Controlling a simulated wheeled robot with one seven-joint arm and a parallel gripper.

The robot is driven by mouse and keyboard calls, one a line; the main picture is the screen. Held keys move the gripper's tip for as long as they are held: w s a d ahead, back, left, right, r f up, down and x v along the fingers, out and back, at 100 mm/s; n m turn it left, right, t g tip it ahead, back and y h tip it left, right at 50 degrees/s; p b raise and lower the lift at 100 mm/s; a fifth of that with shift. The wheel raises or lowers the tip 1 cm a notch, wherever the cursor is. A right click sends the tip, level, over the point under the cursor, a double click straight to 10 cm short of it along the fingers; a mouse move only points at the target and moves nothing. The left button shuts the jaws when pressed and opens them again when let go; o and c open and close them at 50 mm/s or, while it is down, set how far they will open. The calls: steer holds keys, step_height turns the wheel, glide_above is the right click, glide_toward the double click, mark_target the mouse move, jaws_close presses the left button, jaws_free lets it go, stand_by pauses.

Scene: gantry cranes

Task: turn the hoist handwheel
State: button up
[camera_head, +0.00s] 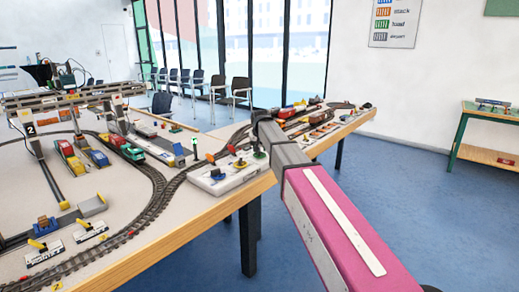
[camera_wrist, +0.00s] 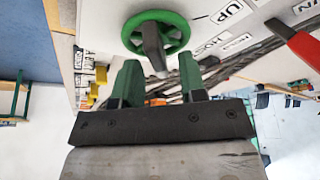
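The green hoist handwheel (camera_wrist: 176,20) shows at the top of the wrist view, lying on a white control panel (camera_wrist: 205,12). A dark grey bar-like piece crosses the wheel's middle and points toward my gripper. My gripper (camera_wrist: 158,64) has two green fingers spread apart, with nothing held between them. The wheel lies just beyond the fingertips, and I see no clear contact. In the head view the panel (camera_head: 213,184) stands at the table's near edge. My arm's end is above its right side, where the fingers and wheel are hard to tell apart.
Other levers with red, orange and blue parts stand on the panel left of my arm. A red handle (camera_wrist: 300,45) shows at the wrist view's right. Model track (camera_head: 150,205), trains and a gantry crane (camera_head: 70,97) fill the table's left. Open blue floor (camera_head: 410,190) lies to the right.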

steer(key=v, duration=1)
steer(key=shift+r, duration=0.2)
steer(key=shift+s+f, duration=0.1)
